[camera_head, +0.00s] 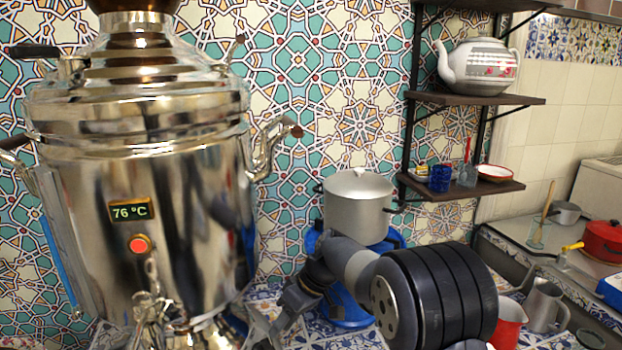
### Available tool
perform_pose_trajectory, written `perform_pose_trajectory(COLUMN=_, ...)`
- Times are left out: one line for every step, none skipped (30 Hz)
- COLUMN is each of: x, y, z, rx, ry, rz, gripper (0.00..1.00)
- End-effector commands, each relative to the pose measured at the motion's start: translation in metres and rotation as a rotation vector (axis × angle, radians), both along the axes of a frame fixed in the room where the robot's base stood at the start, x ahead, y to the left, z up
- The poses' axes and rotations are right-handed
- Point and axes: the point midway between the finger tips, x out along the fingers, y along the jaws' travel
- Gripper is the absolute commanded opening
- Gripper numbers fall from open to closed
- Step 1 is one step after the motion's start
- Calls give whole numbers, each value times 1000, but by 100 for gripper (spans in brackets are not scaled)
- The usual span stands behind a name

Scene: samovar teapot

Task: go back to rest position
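My arm rises at the lower middle of the head view. My gripper (285,312) points down and to the left, close to the right side of the large silver samovar (185,215). Its fingertips are small and partly lost against the tiled counter, so I cannot tell whether it is open or shut. I see nothing clearly held in it. The samovar shows 76 °C on its display (131,211), with a lit red button (140,244) below and a tap (150,305) at the front.
A lidded silver pot (357,205) stands on a blue stand (345,305) behind my arm. A red mug (508,322) and a metal pitcher (544,305) stand to the right. A white teapot (480,65) sits on the wall shelf (480,98). Patterned wall tiles (330,100) close off the back.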

Motion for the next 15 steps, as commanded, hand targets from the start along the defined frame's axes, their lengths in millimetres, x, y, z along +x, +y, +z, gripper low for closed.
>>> perform_pose_trajectory(x=-2, y=5, z=-10, rx=-1, ry=5, rz=2, gripper=35)
perform_pose_trajectory(x=-3, y=8, z=-15, rx=-2, ry=4, rz=1, gripper=35)
perform_pose_trajectory(x=-4, y=13, z=-22, rx=-1, ry=4, rz=3, gripper=35)
perform_pose_trajectory(x=-4, y=16, z=-27, rx=-2, ry=3, rz=2, gripper=35)
perform_pose_trajectory(x=-5, y=19, z=-32, rx=-1, ry=4, rz=3, gripper=35)
perform_pose_trajectory(x=-6, y=23, z=-39, rx=-1, ry=4, rz=2, gripper=35)
perform_pose_trajectory(x=-7, y=27, z=-44, rx=0, ry=3, rz=3, gripper=35)
perform_pose_trajectory(x=-8, y=30, z=-49, rx=0, ry=3, rz=3, gripper=35)
perform_pose_trajectory(x=-9, y=34, z=-56, rx=-1, ry=4, rz=3, gripper=35)
perform_pose_trajectory(x=-9, y=36, z=-61, rx=-2, ry=3, rz=2, gripper=35)
perform_pose_trajectory(x=-9, y=36, z=-60, rx=-6, ry=-31, rz=25, gripper=35)
perform_pose_trajectory(x=-10, y=36, z=-59, rx=-15, ry=-75, rz=59, gripper=35)
perform_pose_trajectory(x=-10, y=36, z=-59, rx=-22, ry=-105, rz=84, gripper=35)
perform_pose_trajectory(x=-10, y=36, z=-59, rx=-27, ry=-136, rz=107, gripper=35)
perform_pose_trajectory(x=-11, y=36, z=-59, rx=-35, ry=-173, rz=138, gripper=35)
